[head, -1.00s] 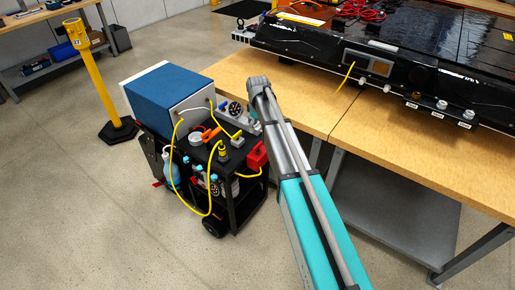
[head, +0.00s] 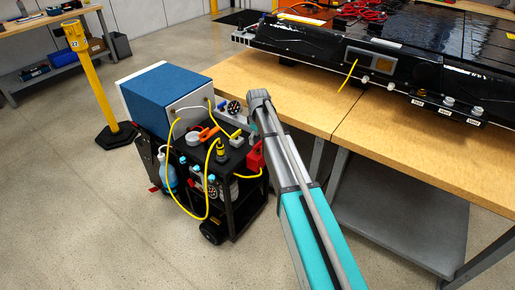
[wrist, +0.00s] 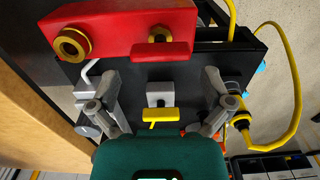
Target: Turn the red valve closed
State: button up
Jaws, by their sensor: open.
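In the wrist view, a red bar handle (wrist: 162,52), which looks like the red valve, lies crosswise on a brass stem at the front of a red block (wrist: 112,26). My gripper (wrist: 161,80) is open, its fingers spread left and right just below the red handle in the picture. Nothing is held. A yellow handle (wrist: 162,114) on a grey fitting (wrist: 160,94) lies between the fingers. In the head view the red block (head: 255,158) shows at the right edge of the black cart, partly behind my arm.
The cart (head: 240,218) carries a blue-topped box (head: 165,90) and looped yellow hoses (head: 208,185). A wooden workbench (head: 300,108) with a black battery pack (head: 400,65) stands close at right. A yellow post (head: 92,90) stands left. The floor in front of the cart is clear.

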aim_at(258, 143)
jog(key=shift+f+b, duration=1.25)
jog(key=shift+f, duration=0.35)
jog(key=shift+c, duration=0.3)
jog(key=c, duration=0.8)
jog(key=shift+o, duration=0.2)
